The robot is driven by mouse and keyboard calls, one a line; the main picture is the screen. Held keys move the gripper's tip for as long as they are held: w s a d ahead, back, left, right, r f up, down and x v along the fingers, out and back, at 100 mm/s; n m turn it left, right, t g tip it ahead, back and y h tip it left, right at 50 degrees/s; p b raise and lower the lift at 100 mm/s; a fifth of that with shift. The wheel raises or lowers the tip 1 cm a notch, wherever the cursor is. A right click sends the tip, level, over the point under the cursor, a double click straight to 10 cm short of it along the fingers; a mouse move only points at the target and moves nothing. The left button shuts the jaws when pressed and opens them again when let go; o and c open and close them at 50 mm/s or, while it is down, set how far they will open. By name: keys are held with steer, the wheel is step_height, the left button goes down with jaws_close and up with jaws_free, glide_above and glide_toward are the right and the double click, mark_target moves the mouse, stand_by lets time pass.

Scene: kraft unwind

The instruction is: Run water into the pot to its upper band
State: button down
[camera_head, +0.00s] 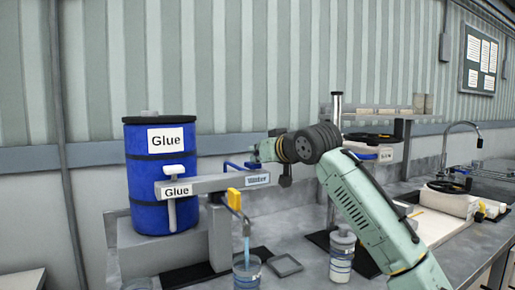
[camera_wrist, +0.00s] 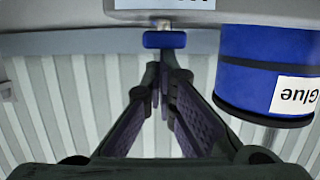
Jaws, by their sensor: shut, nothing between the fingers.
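The pot (camera_head: 246,272), a small pale vessel with blue bands, stands under the water spout (camera_head: 235,200), which has a yellow part. A blue stream of water (camera_head: 247,244) falls from the spout into the pot. The water level inside cannot be made out. The beam above carries a "Water" label (camera_head: 258,180). A blue handle (camera_head: 238,167) is beside the beam; a blue handle end also shows in the wrist view (camera_wrist: 165,40). My gripper (camera_wrist: 163,90) is shut and empty, its fingers pointing toward that handle end. In the head view its fingertips are hard to make out.
A blue glue drum (camera_head: 160,170) stands left on a grey block, with a white glue tap (camera_head: 172,205). Another banded vessel (camera_head: 342,255) stands right of the pot, near my arm. A sink faucet (camera_head: 465,135) is far right.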

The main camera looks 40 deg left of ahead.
mark_target(257, 164)
steer(key=shift+f, duration=0.1)
stand_by(0.3)
steer(key=shift+r+p, duration=0.6)
steer(key=shift+p, duration=0.05)
step_height(257, 164, up, 4)
steer(key=p, duration=0.4)
steer(key=f+b+v, duration=0.1)
steer(key=b+v, duration=0.3)
steer(key=v, duration=0.5)
steer(key=shift+d, duration=0.5)
steer(key=shift+s+r, duration=0.1)
steer(key=shift+s, duration=0.05)
